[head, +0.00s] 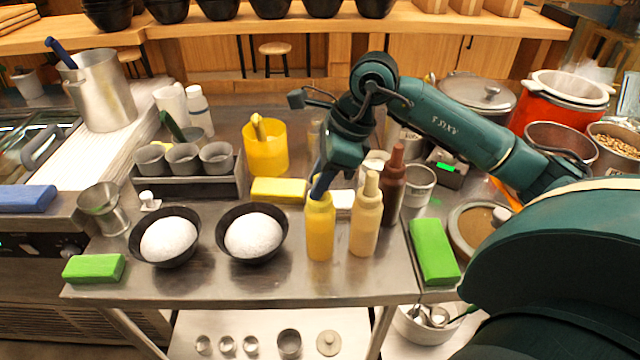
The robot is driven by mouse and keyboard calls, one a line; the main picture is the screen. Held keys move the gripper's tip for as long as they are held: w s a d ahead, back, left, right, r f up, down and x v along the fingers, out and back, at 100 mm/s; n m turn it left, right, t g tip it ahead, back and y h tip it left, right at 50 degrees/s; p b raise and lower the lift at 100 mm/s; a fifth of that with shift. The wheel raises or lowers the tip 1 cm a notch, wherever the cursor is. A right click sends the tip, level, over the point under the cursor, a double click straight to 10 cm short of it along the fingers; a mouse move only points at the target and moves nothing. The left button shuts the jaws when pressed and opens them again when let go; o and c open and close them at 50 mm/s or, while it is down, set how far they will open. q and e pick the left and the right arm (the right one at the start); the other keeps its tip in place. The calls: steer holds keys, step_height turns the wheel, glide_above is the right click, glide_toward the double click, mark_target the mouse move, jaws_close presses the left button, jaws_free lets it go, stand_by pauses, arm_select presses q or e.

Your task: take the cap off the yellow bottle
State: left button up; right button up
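The yellow bottle (320,232) stands upright near the front edge of the steel table, left of a cream bottle (366,222) and a dark brown bottle (392,188). My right gripper (320,188) points down at the top of the yellow bottle, with its dark fingers at the bottle's neck. The fingers hide the cap, and I cannot tell whether they are closed on it. My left gripper is not in view.
Two black bowls with white mounds (168,240) (253,236) sit left of the bottles. A yellow block (279,190) lies behind, and a green block (433,250) lies to the right. A yellow cup (265,148) and several grey cups (183,158) stand farther back.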

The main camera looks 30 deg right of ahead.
steer(key=shift+c, duration=1.4)
steer(key=shift+r, duration=0.1)
step_height(320, 180, up, 10)
steer(key=shift+f, duration=0.1)
